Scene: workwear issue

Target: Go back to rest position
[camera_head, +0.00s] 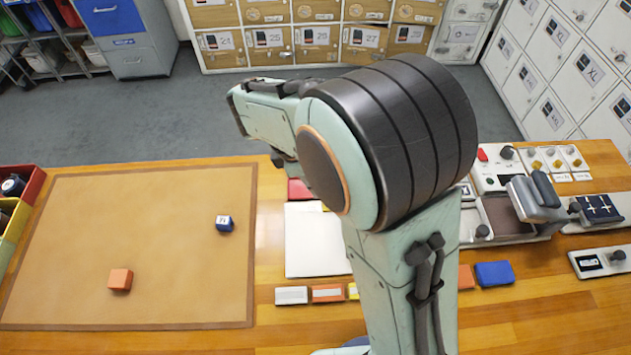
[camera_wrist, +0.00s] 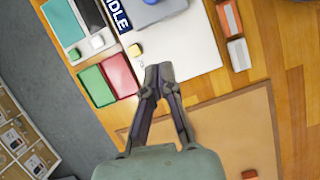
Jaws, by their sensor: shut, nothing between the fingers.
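My gripper (camera_wrist: 159,72) shows in the wrist view with its fingertips together and nothing between them. It hangs above the table, over the edge of a white sheet (camera_wrist: 204,55) and near the tan mat (camera_wrist: 225,130). In the head view my arm stands in the middle of the picture, bent at a large dark joint, and the fingertips are hidden. The white sheet (camera_head: 312,245) is partly behind my arm there.
Coloured blocks, including a blue one (camera_head: 494,273), line the front. Devices (camera_head: 535,200) crowd the right; bins (camera_head: 22,185) stand left. Lockers (camera_head: 230,40) stand behind.

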